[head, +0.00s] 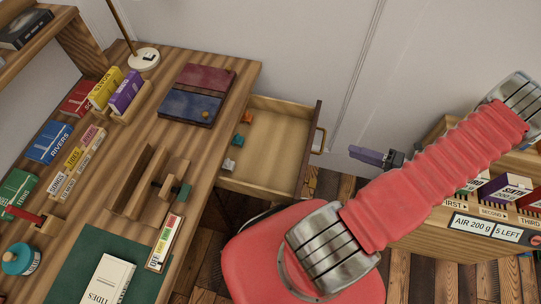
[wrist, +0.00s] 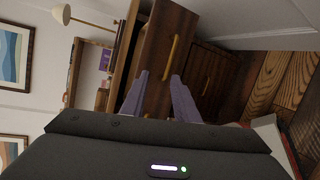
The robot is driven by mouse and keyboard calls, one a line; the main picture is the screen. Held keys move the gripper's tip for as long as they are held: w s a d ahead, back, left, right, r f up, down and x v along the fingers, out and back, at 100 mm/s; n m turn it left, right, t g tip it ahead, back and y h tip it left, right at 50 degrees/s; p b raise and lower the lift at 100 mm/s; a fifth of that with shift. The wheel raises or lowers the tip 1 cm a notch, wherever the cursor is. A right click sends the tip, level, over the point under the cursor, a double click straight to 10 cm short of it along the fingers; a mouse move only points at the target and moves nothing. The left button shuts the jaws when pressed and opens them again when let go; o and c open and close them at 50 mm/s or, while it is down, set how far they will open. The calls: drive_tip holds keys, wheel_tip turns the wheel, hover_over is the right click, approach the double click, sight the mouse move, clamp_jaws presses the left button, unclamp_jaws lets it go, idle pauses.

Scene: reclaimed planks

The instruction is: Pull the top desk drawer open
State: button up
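The top desk drawer (head: 262,165) stands pulled out from the desk's right side, its inside showing a few small coloured items. Its dark front carries a brass bar handle (head: 321,140). In the wrist view the drawer front (wrist: 158,40) and handle (wrist: 171,57) lie just beyond my fingertips. My gripper (head: 352,153) is to the right of the handle, with a visible gap between them. Its two purple fingers (wrist: 159,77) are apart in the wrist view, with nothing seen between them.
A lower drawer (wrist: 208,75) with its own handle is closed. The desk top (head: 215,90) holds books, a lamp (head: 144,57) and a wooden holder. A wooden shelf unit (head: 430,235) with labelled boxes stands at right, close to my arm. Plank floor shows between.

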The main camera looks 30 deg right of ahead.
drive_tip(key=w+a+r+n+g, duration=0.5)
drive_tip(key=a+r+n, duration=0.3)
drive_tip(key=r+n, duration=0.25)
drive_tip(key=w+a+r+n+g, duration=0.55)
drive_tip(key=a+r+n, duration=0.4)
drive_tip(key=n, duration=0.25)
drive_tip(key=s+a+r+n+t+h, duration=0.1)
drive_tip(key=s+a+r+n+h, duration=0.2)
drive_tip(key=a+r+n, duration=0.5)
drive_tip(key=s+a+r+n+t+h, duration=0.2)
drive_tip(key=a+r+n+h, duration=0.2)
drive_tip(key=a+r+n, duration=0.4)
drive_tip(key=r+n, duration=0.1)
drive_tip(key=n, duration=0.5)
drive_tip(key=shift+s+a+r+n+h, duration=0.3)
drive_tip(key=shift+s+r+n+h, duration=0.05)
drive_tip(key=shift+s+h, duration=0.05)
drive_tip(key=shift+o, duration=0.4)
